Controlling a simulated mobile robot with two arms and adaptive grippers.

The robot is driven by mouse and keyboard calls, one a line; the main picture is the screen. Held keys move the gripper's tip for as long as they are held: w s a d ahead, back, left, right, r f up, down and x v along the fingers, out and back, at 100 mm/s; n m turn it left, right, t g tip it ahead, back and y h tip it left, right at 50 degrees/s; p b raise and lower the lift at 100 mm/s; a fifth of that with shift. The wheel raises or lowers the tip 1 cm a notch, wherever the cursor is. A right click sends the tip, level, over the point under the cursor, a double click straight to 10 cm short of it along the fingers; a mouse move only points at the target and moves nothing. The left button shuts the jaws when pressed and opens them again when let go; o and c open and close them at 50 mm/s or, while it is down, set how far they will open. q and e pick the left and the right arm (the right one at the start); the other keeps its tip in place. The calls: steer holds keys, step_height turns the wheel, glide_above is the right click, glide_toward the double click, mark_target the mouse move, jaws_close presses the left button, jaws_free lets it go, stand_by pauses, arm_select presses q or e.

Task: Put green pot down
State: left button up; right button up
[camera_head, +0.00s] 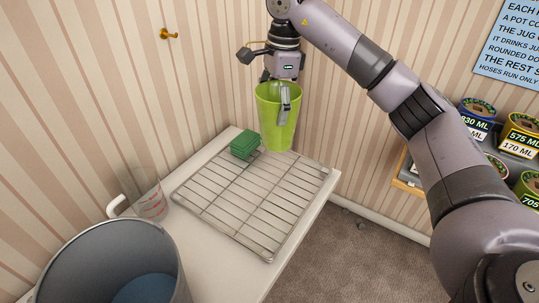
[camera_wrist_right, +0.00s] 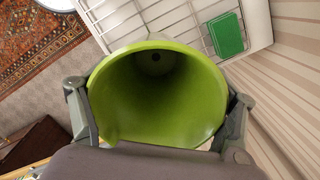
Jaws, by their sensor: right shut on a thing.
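The green pot (camera_head: 275,122) is a tall, tapered, bright green vessel, held upright over the far right part of the wire rack. My right gripper (camera_head: 283,92) is shut on the pot from above, with its fingers at the rim. In the right wrist view, the pot (camera_wrist_right: 205,90) is empty inside, with a small dark hole in its base, and a finger lies at each side. I cannot tell exactly how far its base is above the rack. The wire rack (camera_head: 199,206) lies on the white counter. My left gripper is not in view.
A green block (camera_head: 245,144) sits at the rack's back corner. A clear measuring jug (camera_head: 151,201) stands left of the rack, and a large grey bucket (camera_head: 62,262) with blue inside is in front. Labelled pots (camera_head: 520,135) stand on a shelf at right. Most of the rack is bare.

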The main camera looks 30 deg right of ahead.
mark_target(274, 137)
step_height(274, 137, down, 10)
steer(key=shift+w+r+p, duration=0.1)
steer(key=shift+r+p, duration=0.15)
steer(key=shift+p, duration=0.55)
step_height(274, 137, down, 4)
steer(key=shift+f+p, duration=0.25)
steer(key=shift+p, duration=0.15)
steer(key=o, duration=1.3)
steer(key=shift+f, duration=0.15)
steer(key=o, duration=0.5)
